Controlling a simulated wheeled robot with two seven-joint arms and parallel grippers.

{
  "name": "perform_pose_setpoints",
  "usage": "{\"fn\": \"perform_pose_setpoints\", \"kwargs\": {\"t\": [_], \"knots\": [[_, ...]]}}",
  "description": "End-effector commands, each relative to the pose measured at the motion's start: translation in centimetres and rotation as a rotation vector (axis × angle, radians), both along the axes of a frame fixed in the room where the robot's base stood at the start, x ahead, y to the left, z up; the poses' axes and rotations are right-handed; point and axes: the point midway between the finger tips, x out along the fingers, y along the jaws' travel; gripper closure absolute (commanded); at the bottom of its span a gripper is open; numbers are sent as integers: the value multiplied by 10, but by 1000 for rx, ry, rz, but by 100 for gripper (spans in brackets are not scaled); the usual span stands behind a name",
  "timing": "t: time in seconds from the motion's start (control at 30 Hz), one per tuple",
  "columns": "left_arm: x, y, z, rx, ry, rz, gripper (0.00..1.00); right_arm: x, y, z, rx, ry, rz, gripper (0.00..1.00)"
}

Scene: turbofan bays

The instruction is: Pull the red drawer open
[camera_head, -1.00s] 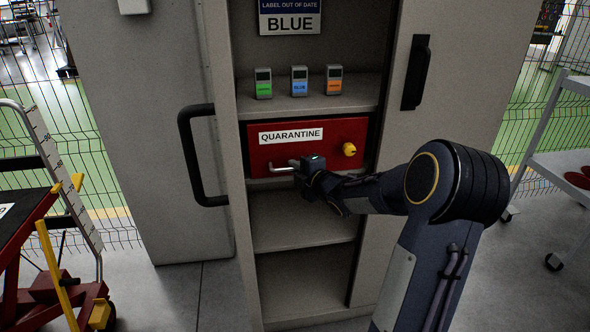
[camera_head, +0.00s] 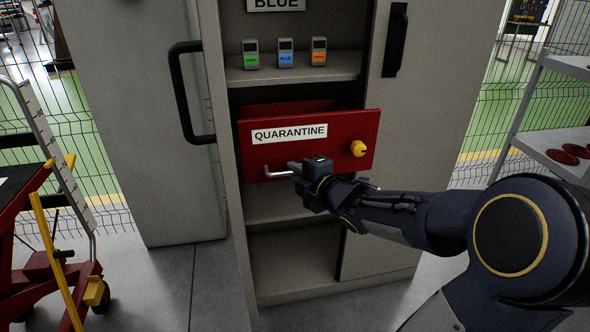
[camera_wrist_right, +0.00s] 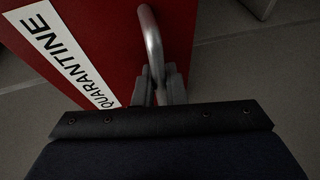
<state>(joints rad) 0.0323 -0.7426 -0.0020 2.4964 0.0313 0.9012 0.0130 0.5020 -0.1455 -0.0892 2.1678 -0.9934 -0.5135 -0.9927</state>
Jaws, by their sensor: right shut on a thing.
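The red drawer (camera_head: 315,146) with a white QUARANTINE label stands partly out of the grey cabinet, its open top and inside showing behind the front panel. A yellow knob (camera_head: 358,149) is on the right of its front. The metal bar handle (camera_head: 267,172) runs along the lower front. My right gripper (camera_head: 299,169) is shut on the handle. In the right wrist view, the gripper's fingers (camera_wrist_right: 160,88) close around the handle (camera_wrist_right: 152,42) beside the red front (camera_wrist_right: 105,35). The left gripper is not in view.
Three small devices (camera_head: 285,55) stand on the shelf above the drawer. The cabinet's black door handle (camera_head: 183,95) is on the left. A red and yellow cart (camera_head: 60,262) stands at left, a grey rack (camera_head: 555,130) at right. Floor before the cabinet is partly clear.

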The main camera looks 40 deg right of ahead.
Motion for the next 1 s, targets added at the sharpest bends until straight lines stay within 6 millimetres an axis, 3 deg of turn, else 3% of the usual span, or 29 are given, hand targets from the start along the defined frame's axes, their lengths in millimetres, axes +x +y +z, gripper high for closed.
{"fn": "perform_pose_setpoints", "kwargs": {"t": [0.23,0.27,0.3,0.63,1.0], "knots": [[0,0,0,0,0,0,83,0,0,-1,0,2,-1,100],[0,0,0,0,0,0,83,0,0,-1,0,2,-1,85],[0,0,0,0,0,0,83,0,0,-1,0,2,-1,81],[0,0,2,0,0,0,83,-4,0,2,-1,1,-1,81],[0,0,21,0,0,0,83,-61,6,14,-2,-1,-3,81]]}}
